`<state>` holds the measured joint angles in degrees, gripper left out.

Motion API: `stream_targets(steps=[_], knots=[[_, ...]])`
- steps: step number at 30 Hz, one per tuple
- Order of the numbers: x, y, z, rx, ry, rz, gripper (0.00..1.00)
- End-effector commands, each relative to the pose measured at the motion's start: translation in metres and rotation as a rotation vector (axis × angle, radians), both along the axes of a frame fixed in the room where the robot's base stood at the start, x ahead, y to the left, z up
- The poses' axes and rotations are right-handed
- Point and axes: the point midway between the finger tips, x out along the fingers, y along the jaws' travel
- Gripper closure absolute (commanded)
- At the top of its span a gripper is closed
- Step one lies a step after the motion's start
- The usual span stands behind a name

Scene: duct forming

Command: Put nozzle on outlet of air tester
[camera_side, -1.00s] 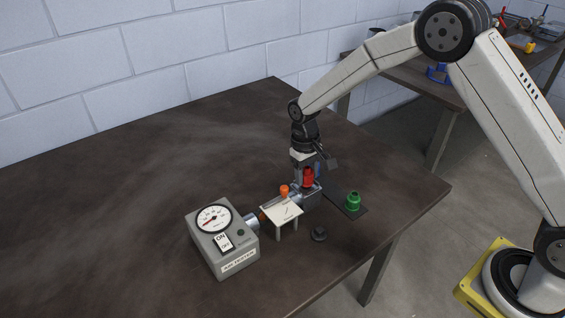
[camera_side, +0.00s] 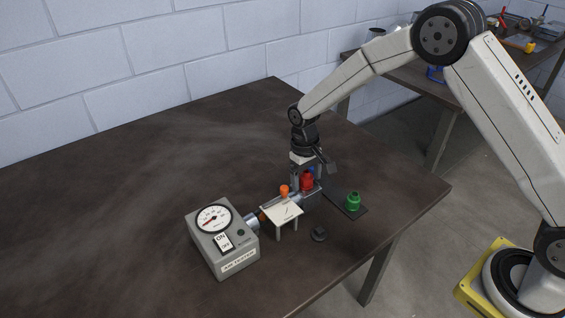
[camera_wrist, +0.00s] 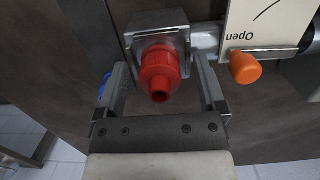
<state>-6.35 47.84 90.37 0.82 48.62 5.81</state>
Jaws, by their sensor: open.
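The red nozzle (camera_side: 307,182) sits on the grey metal outlet block at the end of the pipe from the air tester (camera_side: 222,240). In the wrist view the red nozzle (camera_wrist: 160,73) appears seated against the square outlet block (camera_wrist: 155,25), its narrow mouth facing the camera. My gripper (camera_side: 306,184) is open and stands around the nozzle from above. In the wrist view my gripper (camera_wrist: 162,70) has one finger on each side of the nozzle, with gaps between. The joint between nozzle and outlet is partly hidden.
A green nozzle (camera_side: 353,202) stands on a dark mat (camera_side: 338,192), with a blue part (camera_side: 312,170) partly hidden behind my gripper. An orange knob (camera_side: 284,190) and a white "Open" plate (camera_side: 282,209) are close left. A dark round part (camera_side: 319,233) lies in front.

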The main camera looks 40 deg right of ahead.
Motion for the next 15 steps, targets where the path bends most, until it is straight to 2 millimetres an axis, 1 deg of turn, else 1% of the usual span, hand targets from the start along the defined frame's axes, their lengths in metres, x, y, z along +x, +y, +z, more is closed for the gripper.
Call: stream_targets(steps=[8, 11, 15], knots=[[0.0, 0.0, 0.007, 0.0, 0.0, 0.0, 0.11], [0.0, 0.0, 0.014, 0.0, -0.002, 0.0, 0.11], [0.003, 0.0, 0.032, 0.0, -0.003, 0.0, 0.11]])
